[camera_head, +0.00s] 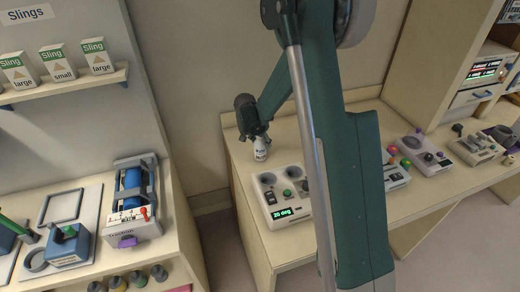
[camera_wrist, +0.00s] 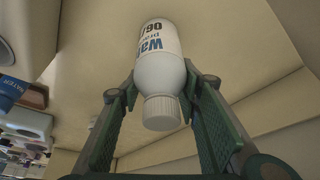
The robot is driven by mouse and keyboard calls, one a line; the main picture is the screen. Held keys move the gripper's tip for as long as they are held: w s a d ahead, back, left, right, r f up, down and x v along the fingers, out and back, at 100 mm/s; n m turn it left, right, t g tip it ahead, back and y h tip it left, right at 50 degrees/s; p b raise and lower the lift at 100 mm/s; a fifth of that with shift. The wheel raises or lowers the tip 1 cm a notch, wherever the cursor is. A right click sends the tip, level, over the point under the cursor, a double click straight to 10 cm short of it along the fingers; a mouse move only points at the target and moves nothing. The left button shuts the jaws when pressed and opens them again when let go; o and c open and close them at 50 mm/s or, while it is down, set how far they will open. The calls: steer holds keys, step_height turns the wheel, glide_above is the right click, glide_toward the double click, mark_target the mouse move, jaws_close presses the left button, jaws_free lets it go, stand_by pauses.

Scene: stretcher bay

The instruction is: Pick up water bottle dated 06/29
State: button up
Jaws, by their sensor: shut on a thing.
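A white water bottle (camera_wrist: 160,75) with a white cap is between the green fingers of my gripper (camera_wrist: 159,88) in the wrist view. Its label reads "Wat…" in blue and a date starting "06/"; the rest of the date is cut off by the bottle's curve. The cap points toward the camera. In the head view the bottle (camera_head: 261,150) shows under my gripper (camera_head: 256,136), roughly upright, over the back left part of the desk (camera_head: 236,170). My gripper is shut on it. I cannot tell whether its base touches the desk.
A device (camera_head: 283,208) with round wells and a "20 deg" display stands just in front of the bottle. Other devices (camera_head: 425,158) stand along the desk to the right. A side counter (camera_head: 177,225) with equipment is at left. My arm covers the middle of the desk.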

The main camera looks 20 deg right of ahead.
steer(key=shift+r, duration=0.1)
stand_by(0.3)
steer(key=shift+r, duration=4.9)
steer(key=shift+d, duration=0.1)
